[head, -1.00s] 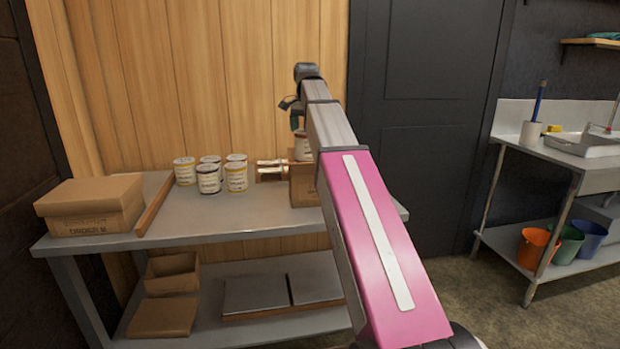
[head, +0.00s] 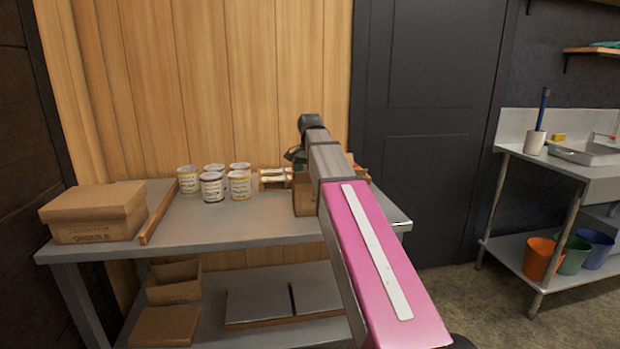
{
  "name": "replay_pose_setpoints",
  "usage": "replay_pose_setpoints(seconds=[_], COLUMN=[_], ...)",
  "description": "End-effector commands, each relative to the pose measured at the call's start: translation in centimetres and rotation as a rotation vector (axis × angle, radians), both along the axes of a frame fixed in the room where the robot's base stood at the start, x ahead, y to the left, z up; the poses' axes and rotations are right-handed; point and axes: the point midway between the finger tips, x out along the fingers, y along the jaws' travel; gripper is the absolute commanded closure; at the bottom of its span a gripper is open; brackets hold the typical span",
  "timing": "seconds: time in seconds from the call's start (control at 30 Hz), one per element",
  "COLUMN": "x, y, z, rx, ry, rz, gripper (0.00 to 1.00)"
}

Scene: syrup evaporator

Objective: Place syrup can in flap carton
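The open flap carton (head: 303,201) stands near the right end of the steel table, partly behind my arm. Several white syrup cans with yellow and dark labels stand in a group left of it, one of them the front can (head: 212,188). My gripper (head: 294,158) is at the carton's top; only a dark part of it shows beside my arm. Its fingers are hidden, so I cannot see whether they are open or shut. No can shows in or under it; the inside of the carton is hidden.
A closed carton (head: 94,213) and a wooden strip (head: 158,212) lie on the table's left. A wooden rack (head: 272,180) is behind the flap carton. The table's front middle is clear. Boxes and flat panels (head: 258,304) lie on the lower shelf.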

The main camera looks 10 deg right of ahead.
Motion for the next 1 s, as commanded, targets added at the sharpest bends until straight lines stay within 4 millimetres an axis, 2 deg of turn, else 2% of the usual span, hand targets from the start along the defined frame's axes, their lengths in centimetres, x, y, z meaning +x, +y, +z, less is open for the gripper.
replay_pose_setpoints(seconds=[0.1,0.5,0.53,0.57,0.83,1.0], x=[0.0,0.0,0.0,0.0,0.0,0.1], y=[0.0,0.0,0.0,0.0,0.0,0.0], z=[-1.2,-1.6,-1.5,-1.5,-1.4,-0.1], rx=[0.000,-0.001,0.000,0.000,0.001,0.000], ry=[0.000,-0.001,0.000,0.000,-0.001,-0.003], rz=[0.000,0.000,0.000,0.000,0.000,0.000], gripper=[0.96,0.96,0.03,0.00,0.00,0.00])
